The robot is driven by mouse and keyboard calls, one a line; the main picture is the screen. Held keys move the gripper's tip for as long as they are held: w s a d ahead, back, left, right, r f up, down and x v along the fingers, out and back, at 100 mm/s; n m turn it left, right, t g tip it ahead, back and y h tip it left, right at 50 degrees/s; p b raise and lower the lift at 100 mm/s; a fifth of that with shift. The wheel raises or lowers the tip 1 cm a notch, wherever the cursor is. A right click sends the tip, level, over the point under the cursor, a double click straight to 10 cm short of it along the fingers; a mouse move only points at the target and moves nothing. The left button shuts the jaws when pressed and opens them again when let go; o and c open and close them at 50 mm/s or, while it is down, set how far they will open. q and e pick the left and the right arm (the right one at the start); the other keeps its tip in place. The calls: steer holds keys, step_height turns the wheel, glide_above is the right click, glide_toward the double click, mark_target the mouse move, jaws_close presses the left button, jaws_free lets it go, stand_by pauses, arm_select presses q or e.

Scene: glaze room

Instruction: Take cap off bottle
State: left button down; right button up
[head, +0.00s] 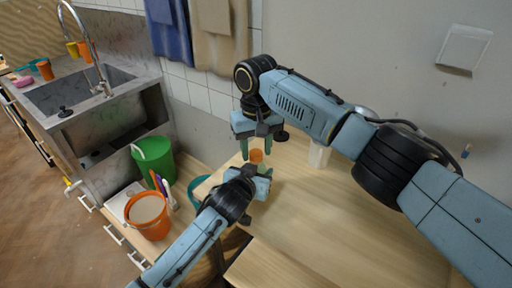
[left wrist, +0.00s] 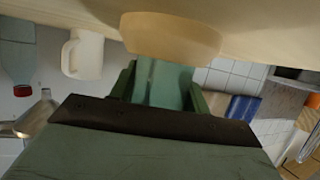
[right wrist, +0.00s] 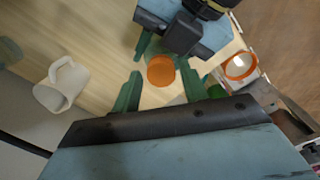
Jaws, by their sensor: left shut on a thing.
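An orange cap (head: 256,155) shows in the head view above the wooden table. In the right wrist view the cap (right wrist: 161,71) is a round disc seen from above; the bottle beneath is mostly hidden. My left gripper (head: 258,176) is shut on the bottle just below the cap. In the left wrist view a tan rounded shape (left wrist: 170,36), probably part of the bottle, is at its fingertips. My right gripper (right wrist: 160,82) points down from above with its fingers open on either side of the cap. Gaps show between fingers and cap, so it seems not to grip.
An orange bucket (head: 148,213) and a green bucket (head: 154,160) stand left of the table. The table's right part (head: 340,220) is clear.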

steer(key=shift+o, duration=0.3)
steer(key=shift+a, duration=0.1)
steer(key=shift+r, duration=0.5)
step_height(320, 180, up, 4)
steer(key=shift+f, duration=0.2)
steer(key=shift+c, duration=0.3)
step_height(320, 180, up, 2)
steer(key=m, duration=0.4)
steer(key=shift+r+m, duration=0.55)
steer(key=shift+m, duration=0.65)
steer(key=shift+f, duration=3.9)
steer(key=shift+c, duration=0.5)
steer(key=c, duration=0.9)
steer(key=n, duration=0.6)
steer(key=shift+n, duration=0.3)
